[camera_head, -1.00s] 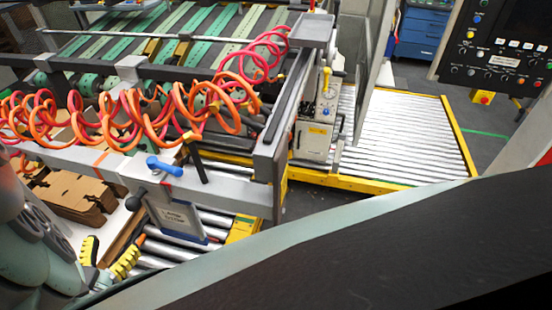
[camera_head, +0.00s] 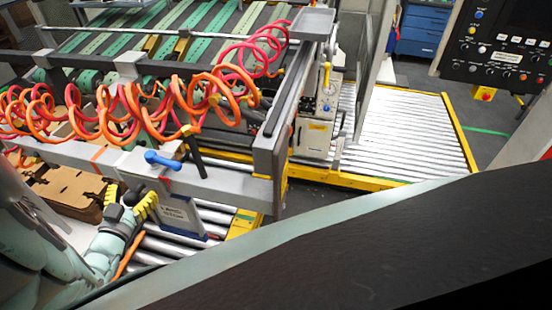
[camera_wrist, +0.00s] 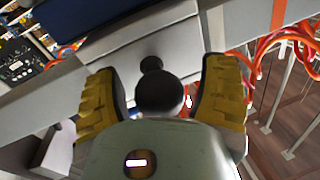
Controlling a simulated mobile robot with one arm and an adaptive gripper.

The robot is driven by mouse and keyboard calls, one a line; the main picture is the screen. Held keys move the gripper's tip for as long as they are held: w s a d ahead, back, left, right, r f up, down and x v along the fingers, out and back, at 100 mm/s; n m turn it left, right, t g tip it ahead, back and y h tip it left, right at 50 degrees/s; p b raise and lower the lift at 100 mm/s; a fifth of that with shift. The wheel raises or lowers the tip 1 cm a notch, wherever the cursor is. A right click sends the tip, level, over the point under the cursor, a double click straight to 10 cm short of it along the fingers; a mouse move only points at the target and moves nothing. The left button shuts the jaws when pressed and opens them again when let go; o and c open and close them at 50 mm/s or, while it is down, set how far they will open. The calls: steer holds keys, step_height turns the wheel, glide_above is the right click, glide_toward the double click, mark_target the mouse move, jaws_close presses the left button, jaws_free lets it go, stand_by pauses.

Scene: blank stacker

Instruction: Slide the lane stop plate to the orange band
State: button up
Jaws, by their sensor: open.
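The lane stop plate (camera_head: 180,214) is a grey plate with a label, hanging from a grey rail below a blue clamp lever (camera_head: 163,159). A black ball knob (camera_wrist: 158,93) sticks out from its side. My gripper (camera_head: 130,200) has yellow fingers, now at the plate's left side. In the wrist view, the open fingers (camera_wrist: 164,80) stand on both sides of the knob, with gaps visible. The orange band (camera_head: 98,154) is on the rail, left of the plate; it also shows at the top right of the wrist view (camera_wrist: 278,14).
Coiled orange and red hoses (camera_head: 130,100) hang over the rail. A black lever (camera_head: 195,155) rises right of the clamp. Brown cardboard blanks (camera_head: 72,192) lie left of my gripper. Rollers (camera_head: 165,247) run below the plate. The rail between plate and band looks clear.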

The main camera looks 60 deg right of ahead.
steer(key=shift+c, duration=0.4)
jaws_close()
